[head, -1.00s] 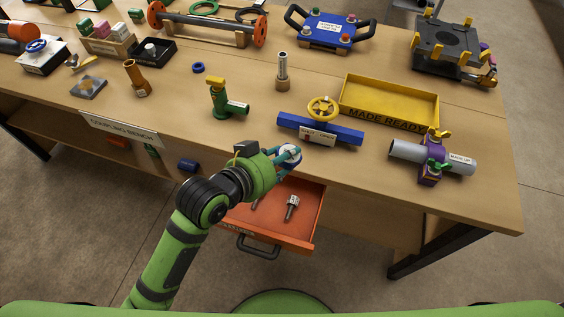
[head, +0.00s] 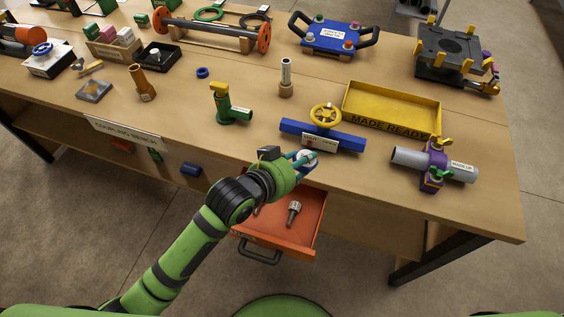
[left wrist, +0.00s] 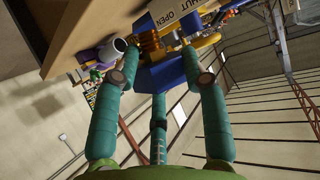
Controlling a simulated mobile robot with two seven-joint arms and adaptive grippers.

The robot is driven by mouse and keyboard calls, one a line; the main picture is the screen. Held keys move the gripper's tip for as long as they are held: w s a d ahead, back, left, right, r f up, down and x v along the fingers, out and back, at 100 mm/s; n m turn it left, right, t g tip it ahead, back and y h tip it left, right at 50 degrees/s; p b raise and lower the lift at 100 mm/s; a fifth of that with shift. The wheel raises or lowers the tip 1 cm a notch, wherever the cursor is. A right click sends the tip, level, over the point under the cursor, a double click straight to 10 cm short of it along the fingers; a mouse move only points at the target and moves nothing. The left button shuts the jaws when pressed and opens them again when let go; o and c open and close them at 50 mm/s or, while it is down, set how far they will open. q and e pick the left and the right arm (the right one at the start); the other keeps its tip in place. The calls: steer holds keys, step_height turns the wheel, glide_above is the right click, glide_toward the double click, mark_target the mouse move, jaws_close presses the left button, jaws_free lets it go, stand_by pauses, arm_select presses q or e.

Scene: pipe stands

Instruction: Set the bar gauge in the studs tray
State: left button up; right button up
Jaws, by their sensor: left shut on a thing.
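My left gripper (head: 306,159) is shut on a small round thing with a white face and blue casing, which looks like the bar gauge (head: 304,155). It is over the table's front edge, just in front of the blue valve. In the left wrist view, the gripper's teal fingers (left wrist: 160,72) close around a blue body, and its face is hidden there. No tray has a readable studs label. An open orange drawer (head: 312,228) below holds a metal stud (head: 294,212) and another small part, partly hidden by my arm. My right gripper is not in view.
The blue valve (head: 345,139) with a yellow wheel stands close behind the gripper. An empty yellow tray (head: 393,123) marked MADE READY lies behind it. A grey pipe in a purple clamp (head: 434,180) is at right. A small black tray (head: 176,60) is at the back left.

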arm_select(q)
steer(key=w+a+f+p, duration=0.1)
steer(key=w+a+f, duration=0.3)
steer(key=f, duration=0.3)
steer(key=shift+w+f, duration=0.15)
steer(key=shift+w, duration=0.2)
steer(key=shift+f, duration=0.15)
steer(key=o, duration=1.3)
